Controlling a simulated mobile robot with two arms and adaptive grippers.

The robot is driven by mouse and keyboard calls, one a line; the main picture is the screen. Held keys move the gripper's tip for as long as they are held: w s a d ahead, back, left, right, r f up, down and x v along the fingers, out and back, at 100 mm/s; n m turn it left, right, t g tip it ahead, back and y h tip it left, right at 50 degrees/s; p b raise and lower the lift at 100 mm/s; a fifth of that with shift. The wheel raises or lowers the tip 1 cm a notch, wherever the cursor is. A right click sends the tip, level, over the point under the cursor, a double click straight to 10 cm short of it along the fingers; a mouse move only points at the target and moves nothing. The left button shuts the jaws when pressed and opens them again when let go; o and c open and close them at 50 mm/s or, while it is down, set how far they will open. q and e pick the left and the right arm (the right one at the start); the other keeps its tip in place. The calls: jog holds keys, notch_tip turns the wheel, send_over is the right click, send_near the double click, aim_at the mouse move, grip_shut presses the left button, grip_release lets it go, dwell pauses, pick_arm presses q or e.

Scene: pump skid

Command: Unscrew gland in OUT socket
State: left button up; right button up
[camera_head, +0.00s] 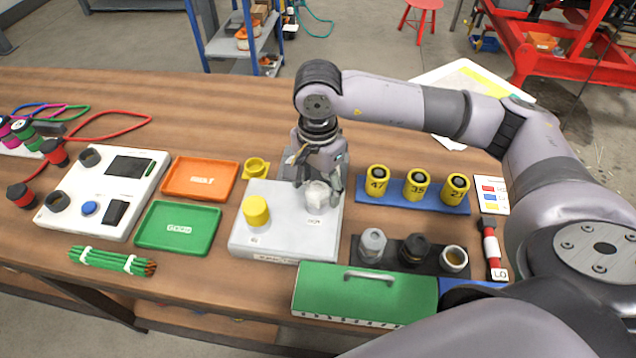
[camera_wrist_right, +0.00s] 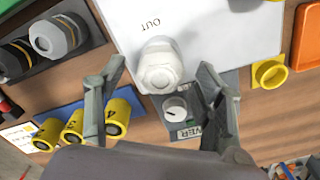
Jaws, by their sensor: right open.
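A white box (camera_head: 282,238) stands near the middle of the bench. Its label reads OUT in the right wrist view (camera_wrist_right: 150,22). A white gland (camera_wrist_right: 160,66) with a hexagonal top sits at the OUT label, and it shows partly in the head view (camera_head: 317,196). My right gripper (camera_head: 319,190) is open and points down over the gland. In the right wrist view its fingers (camera_wrist_right: 160,72) show on either side of the gland, with visible gaps. A yellow cap (camera_head: 256,211) stands on the box's left part. My left gripper is in neither view.
A blue rack with yellow cylinders (camera_head: 417,186) and a dark tray with fittings (camera_head: 411,250) lie to the right. A green case (camera_head: 365,295) is in front. Orange (camera_head: 200,178) and green (camera_head: 178,227) trays lie left. A knob (camera_wrist_right: 175,107) is near the gland.

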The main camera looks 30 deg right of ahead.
jog(key=shift+f+m+b, duration=0.15)
jog(key=shift+m+b, duration=0.35)
jog(key=shift+m, duration=0.6)
jog(key=m+b, duration=0.1)
jog(key=m, duration=0.6)
